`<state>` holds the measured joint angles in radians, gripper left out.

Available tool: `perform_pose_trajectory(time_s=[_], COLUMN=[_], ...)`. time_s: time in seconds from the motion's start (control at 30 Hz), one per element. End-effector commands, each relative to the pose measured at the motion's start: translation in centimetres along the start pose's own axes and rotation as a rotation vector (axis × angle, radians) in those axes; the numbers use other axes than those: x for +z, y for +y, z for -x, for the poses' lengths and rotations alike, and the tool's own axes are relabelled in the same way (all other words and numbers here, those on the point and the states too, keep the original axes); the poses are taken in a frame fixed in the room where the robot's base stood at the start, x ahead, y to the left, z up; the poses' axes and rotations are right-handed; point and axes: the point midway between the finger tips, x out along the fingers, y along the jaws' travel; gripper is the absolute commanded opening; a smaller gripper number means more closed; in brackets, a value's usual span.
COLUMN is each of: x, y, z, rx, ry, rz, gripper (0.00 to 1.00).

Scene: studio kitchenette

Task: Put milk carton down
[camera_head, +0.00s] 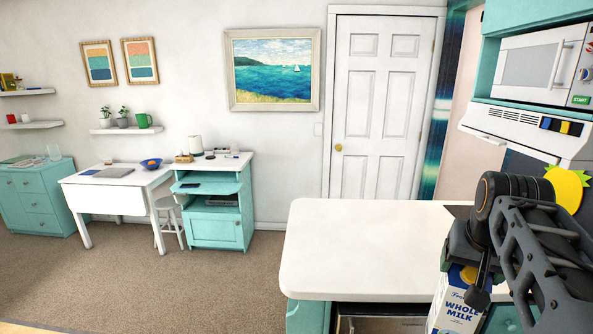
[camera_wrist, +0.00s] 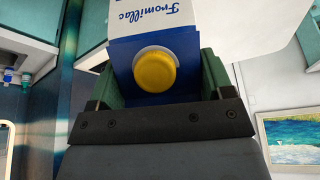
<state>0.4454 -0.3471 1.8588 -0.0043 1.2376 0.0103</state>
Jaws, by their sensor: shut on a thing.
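The milk carton (camera_head: 458,306) is white and blue with "Whole Milk" on its side and a yellow cap. It is at the lower right of the head view, in front of the white counter's right part, partly hidden by my arm. In the wrist view the carton (camera_wrist: 155,45) is between my gripper's fingers (camera_wrist: 157,80), with the yellow cap facing the camera. My gripper is shut on the carton. The head view does not show the carton's base, so I cannot tell whether it touches anything.
A white table (camera_head: 115,183) and a teal cabinet (camera_head: 215,229) are across the carpet.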

Motion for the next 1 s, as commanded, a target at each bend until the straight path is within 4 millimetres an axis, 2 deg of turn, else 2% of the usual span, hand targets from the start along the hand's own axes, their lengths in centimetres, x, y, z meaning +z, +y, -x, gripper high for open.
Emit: perform_pose_trajectory(time_s=[0.07,0.3,0.47,0.87,1.0], x=[-0.1,0.6,1.3,3.3,4.2], y=[-0.2,-1.6,-2.9,-6.6,-8.4], z=[0.1,-2.5,-5.0,-12.8,-16.5], rx=[-0.002,-0.016,-0.028,-0.063,-0.079], ry=[0.006,0.004,0.003,0.0,-0.004], rz=[0.003,0.037,0.065,0.151,0.193], gripper=[0.0,0.0,0.0,0.0,0.0])
